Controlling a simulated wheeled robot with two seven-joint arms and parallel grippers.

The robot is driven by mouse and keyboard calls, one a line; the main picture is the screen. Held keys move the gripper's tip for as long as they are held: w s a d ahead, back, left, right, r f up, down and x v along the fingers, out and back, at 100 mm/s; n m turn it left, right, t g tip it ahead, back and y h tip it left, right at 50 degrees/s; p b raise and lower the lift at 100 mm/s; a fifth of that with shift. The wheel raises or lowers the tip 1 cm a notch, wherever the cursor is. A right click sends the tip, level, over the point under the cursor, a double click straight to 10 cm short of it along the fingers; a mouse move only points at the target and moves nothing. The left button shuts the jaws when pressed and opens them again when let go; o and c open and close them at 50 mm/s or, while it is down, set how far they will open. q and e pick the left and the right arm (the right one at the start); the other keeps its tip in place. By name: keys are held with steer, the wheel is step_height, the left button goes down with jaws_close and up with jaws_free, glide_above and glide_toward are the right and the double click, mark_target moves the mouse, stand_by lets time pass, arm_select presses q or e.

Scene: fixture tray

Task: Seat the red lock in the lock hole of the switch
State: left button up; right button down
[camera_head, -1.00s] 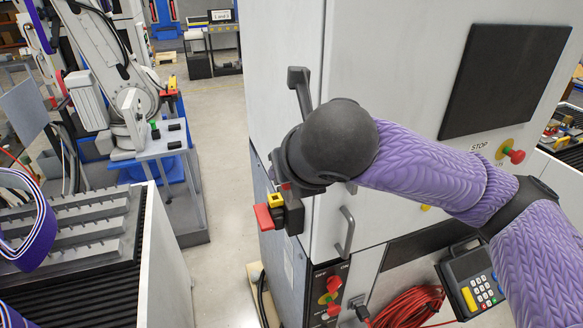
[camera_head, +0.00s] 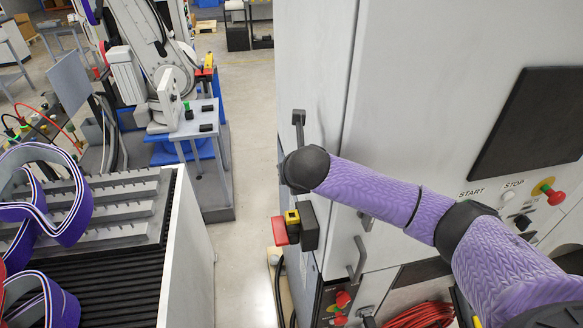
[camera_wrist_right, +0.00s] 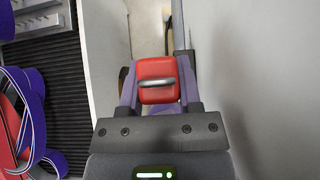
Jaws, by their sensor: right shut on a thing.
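The red lock (camera_wrist_right: 157,80), a red block with a grey metal shackle across its face, is held between the two purple fingers of my right gripper (camera_wrist_right: 158,92) in the right wrist view. The gripper is shut on it, beside the pale cabinet wall. My left gripper is not in view.
The tall pale cabinet (camera_head: 320,65) fills the right, with a grey handle (camera_head: 358,260) and buttons. A ribbed bench (camera_head: 110,262) with purple striped bands (camera_head: 62,205) stands at left. Clear floor (camera_head: 240,180) lies between them. A white robot arm (camera_head: 160,70) stands behind.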

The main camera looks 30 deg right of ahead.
steer(key=shift+f+b, duration=1.2)
steer(key=shift+f, duration=1.55)
steer(key=shift+r, duration=0.1)
steer(key=shift+a+p, duration=0.1)
steer(key=shift+p, duration=0.4)
steer(key=shift+p, duration=0.45)
steer(key=shift+p, duration=0.45)
